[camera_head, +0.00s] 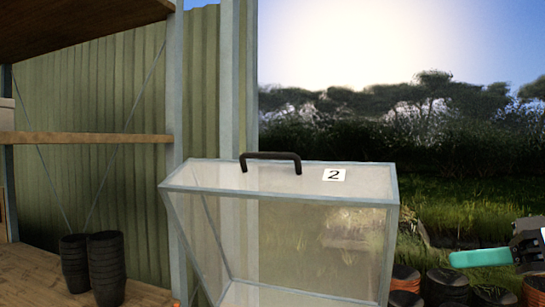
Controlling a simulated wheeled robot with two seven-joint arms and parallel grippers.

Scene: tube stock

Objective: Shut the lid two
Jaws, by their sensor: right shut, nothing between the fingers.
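The clear lid two (290,182), with a grey frame, stands high in the middle of the view. It carries a white label with a 2 (334,175) and a black bar handle (270,155) on its upper edge. It looks raised, with its lower end cut off by the picture's bottom edge; what it is hinged to is out of view. My right gripper (455,259), with teal fingers, is at the right edge, shut and empty, to the right of the lid and apart from it. My left gripper is not in view.
A wooden shelf rack (85,137) with grey posts stands at the left, bearing stacked black pots (106,270). Dark pots with orange (405,280) stand low at the right, below and near my right gripper. The space between lid and gripper looks free.

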